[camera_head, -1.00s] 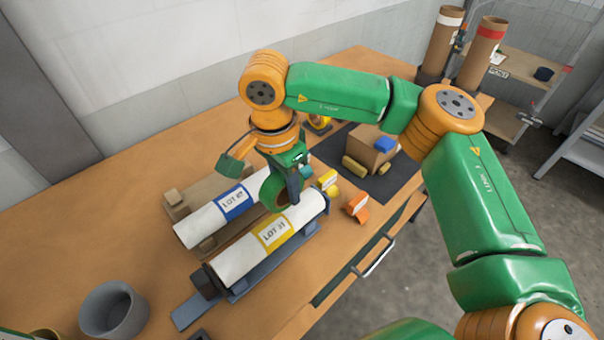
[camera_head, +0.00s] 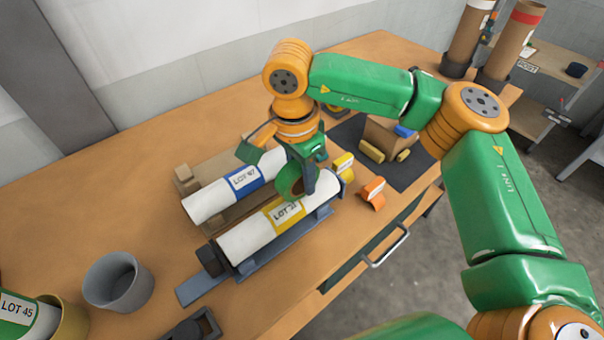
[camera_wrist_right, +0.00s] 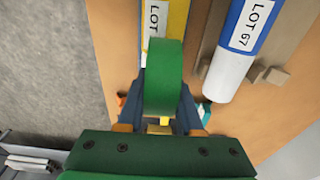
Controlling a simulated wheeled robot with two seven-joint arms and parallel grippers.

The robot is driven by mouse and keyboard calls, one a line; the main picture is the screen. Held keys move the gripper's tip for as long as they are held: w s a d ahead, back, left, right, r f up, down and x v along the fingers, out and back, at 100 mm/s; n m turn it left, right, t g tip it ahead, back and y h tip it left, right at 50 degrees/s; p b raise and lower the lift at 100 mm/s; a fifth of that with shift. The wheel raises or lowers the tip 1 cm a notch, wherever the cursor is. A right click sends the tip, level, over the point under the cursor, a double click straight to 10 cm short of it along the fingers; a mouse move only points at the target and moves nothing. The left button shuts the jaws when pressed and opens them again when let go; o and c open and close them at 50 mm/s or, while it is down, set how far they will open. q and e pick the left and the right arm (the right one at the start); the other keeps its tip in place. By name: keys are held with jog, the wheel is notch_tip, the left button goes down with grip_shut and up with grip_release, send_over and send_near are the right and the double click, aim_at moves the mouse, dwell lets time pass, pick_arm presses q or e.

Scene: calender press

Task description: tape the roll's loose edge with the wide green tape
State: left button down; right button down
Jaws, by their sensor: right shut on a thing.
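My right gripper (camera_head: 308,190) is shut on the wide green tape roll (camera_head: 291,181), which stands on edge between the fingers. The tape also fills the middle of the right wrist view (camera_wrist_right: 163,80). It is over the white roll with the yellow LOT 31 band (camera_head: 250,236), near the band; whether it touches is unclear. This roll lies in a blue-grey cradle (camera_head: 190,290). Its loose edge cannot be made out. In the wrist view the tape hides part of the yellow band (camera_wrist_right: 178,18). My left gripper is not in view.
A white roll with a blue band (camera_head: 208,203) lies close beside, on a wooden rack. An orange piece (camera_head: 371,194) sits right of the cradle. A grey cup (camera_head: 118,283) stands at front left. A dark mat (camera_head: 412,175) holds a cardboard box (camera_head: 382,133).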

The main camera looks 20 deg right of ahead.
jog(key=shift+f, duration=0.25)
jog(key=shift+d, duration=0.1)
jog(key=shift+w+d, duration=0.2)
jog(key=shift+d, duration=0.3)
jog(key=shift+d, duration=0.1)
jog(key=shift+w+d+b, duration=0.1)
jog(key=shift+d+b, duration=0.2)
jog(key=shift+d, duration=0.05)
dwell(0.4)
jog(key=shift+w+d, duration=0.25)
jog(key=shift+d, duration=0.35)
